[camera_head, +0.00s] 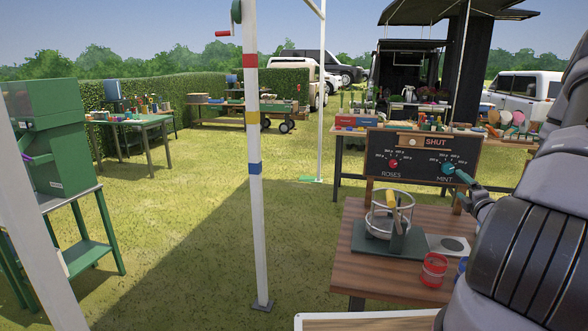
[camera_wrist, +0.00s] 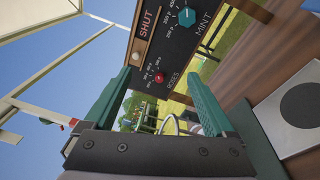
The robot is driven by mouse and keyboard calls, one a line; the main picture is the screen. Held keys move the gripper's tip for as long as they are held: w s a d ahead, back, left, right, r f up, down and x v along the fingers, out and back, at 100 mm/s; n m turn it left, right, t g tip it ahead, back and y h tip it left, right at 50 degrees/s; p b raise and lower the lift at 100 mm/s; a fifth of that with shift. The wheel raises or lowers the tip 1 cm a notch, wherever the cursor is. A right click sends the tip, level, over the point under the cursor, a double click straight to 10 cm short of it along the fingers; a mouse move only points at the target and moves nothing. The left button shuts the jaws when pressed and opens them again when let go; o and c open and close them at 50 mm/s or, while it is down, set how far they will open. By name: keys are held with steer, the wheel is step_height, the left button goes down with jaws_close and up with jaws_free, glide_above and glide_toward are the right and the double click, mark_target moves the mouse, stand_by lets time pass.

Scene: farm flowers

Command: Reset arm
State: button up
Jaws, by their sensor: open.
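My gripper (camera_wrist: 161,80) is open, with its two teal fingers spread and nothing held between them in the wrist view. In the head view my gripper (camera_head: 463,178) is at the right, in front of the lower right of a dark sign board (camera_head: 420,149). The board carries a red ROSES knob (camera_head: 393,163) and a teal MINT knob (camera_head: 447,168). In the wrist view the red knob (camera_wrist: 158,78) shows between the fingers, and the teal knob (camera_wrist: 187,17) lies above them. I see no contact between fingers and knobs, though the head view overlaps them.
A white post (camera_head: 250,130) stands left of the table. Open grass (camera_head: 190,220) lies further left.

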steer(key=a+r+n+g+y, duration=0.3)
steer(key=a+r+n+y, duration=1)
steer(key=a, duration=0.4)
steer(key=s+a+r+n+g+y, duration=0.1)
steer(key=s+a+r+n+g, duration=0.1)
steer(key=s+a+n+g, duration=0.3)
steer(key=s+a+r+n+g+y, duration=0.1)
steer(key=s+a+r+n+g, duration=0.15)
steer(key=a+n, duration=0.5)
steer(key=s+a+r+n+g+h, duration=0.1)
steer(key=s+a+n+g+h, duration=0.15)
steer(key=s+n, duration=0.3)
steer(key=s+a+r+n+g+h, duration=0.2)
steer(key=s+n+g, duration=0.1)
steer(key=s+n, duration=0.25)
steer(key=s+d+r+n+t+h, duration=0.4)
steer(key=s+d+r+n+h, duration=0.2)
steer(key=n, duration=0.5)
steer(key=shift+s+d+r+t+h, duration=0.15)
steer(key=shift+s+r+t+h, duration=0.15)
steer(key=shift+s+r+h, duration=0.25)
